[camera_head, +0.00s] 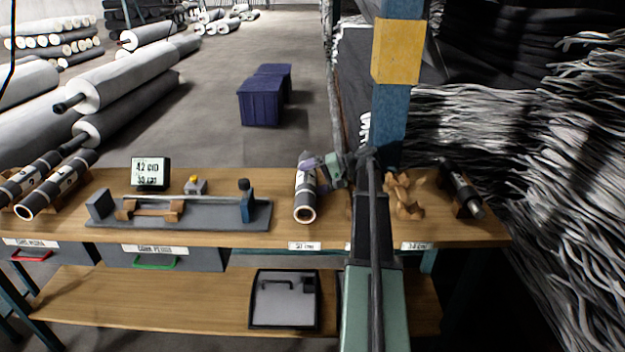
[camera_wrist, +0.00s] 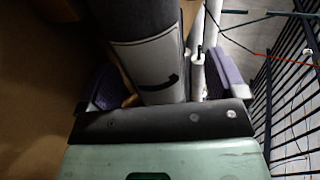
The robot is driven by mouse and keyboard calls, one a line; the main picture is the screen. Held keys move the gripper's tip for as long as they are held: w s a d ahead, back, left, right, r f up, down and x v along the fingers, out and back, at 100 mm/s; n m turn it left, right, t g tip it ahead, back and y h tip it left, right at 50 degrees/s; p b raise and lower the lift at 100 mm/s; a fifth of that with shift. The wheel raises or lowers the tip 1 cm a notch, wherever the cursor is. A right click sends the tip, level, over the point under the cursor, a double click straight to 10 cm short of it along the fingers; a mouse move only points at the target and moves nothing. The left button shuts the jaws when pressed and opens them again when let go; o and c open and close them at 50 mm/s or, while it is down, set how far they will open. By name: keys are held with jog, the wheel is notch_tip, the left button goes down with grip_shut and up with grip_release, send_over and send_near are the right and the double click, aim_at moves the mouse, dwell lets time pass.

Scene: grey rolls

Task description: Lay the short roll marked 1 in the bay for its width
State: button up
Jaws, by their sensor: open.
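A short dark roll with a white label band (camera_head: 304,206) lies end-on to the bench's front, in the place behind the left front tag (camera_head: 304,246). My gripper (camera_head: 318,163) is at its far part. In the wrist view the roll (camera_wrist: 148,50) stands between my two purple finger pads, which are apart. Its label shows a dark curved stroke; I cannot read the number. A wooden cradle (camera_head: 403,196) to the right of my arm is empty.
On the left of the bench (camera_head: 240,238) are a grey measuring fixture (camera_head: 205,214) with empty wooden supports, a small display (camera_head: 150,173), and two dark rolls (camera_head: 55,186). Drawers hang below. A blue post (camera_head: 392,115) rises behind the bench near my arm.

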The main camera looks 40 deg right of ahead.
jog(key=p+v, duration=0.4)
jog(key=v, duration=0.6)
jog(key=shift+s+d+r, duration=0.25)
jog(key=shift+r, duration=0.05)
